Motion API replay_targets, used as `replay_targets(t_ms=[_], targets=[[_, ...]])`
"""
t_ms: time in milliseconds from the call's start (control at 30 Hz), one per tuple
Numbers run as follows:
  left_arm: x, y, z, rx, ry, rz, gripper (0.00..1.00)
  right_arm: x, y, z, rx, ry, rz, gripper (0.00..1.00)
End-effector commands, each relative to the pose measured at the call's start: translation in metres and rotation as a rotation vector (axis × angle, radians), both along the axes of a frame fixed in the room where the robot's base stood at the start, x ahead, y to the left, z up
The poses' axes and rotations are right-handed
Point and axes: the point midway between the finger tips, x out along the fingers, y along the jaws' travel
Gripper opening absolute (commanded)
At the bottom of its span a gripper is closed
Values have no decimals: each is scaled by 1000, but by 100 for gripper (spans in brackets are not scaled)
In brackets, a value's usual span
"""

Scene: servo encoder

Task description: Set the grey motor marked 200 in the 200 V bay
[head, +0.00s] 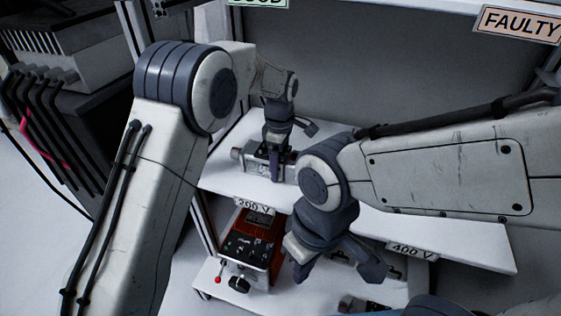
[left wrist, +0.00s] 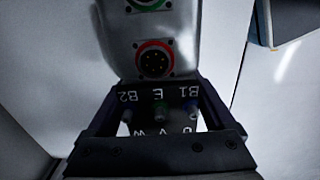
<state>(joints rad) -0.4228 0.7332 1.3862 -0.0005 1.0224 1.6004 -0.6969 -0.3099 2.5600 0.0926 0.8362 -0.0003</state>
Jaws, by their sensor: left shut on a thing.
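A grey motor (head: 239,156) is on or just above the white upper shelf, behind the 200 V label (head: 254,206); I cannot tell whether it touches the shelf. My left gripper (head: 277,172) is shut on it from above and hides part of it. In the left wrist view the motor (left wrist: 185,50) lies between the fingers, showing a red-ringed connector, a green-ringed one and terminals marked B2, E, B1 and U, V, W. No 200 mark is readable. My right gripper (head: 335,268) is open and empty, in front of the shelf edge.
A red and black device (head: 250,246) with a red-tipped lever stands on the lower shelf. The 400 V label (head: 411,250) is on the shelf edge at right. A FAULTY sign (head: 520,24) hangs above. My right arm covers part of the upper shelf.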

Motion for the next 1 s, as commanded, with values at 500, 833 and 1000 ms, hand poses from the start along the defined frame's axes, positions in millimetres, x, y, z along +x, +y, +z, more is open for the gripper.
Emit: replay_targets(t_ms=[500, 833, 1000], targets=[[1, 0, 29, -1, -3, 0, 100, 0, 0, 11, 0, 0, 0, 0], [0, 0, 74, 0, -1, 0, 100, 0, 0, 27, 0, 0, 0, 0], [0, 0, 78, 0, 0, 0, 100, 0, 0, 28, 0, 0, 0, 0]])
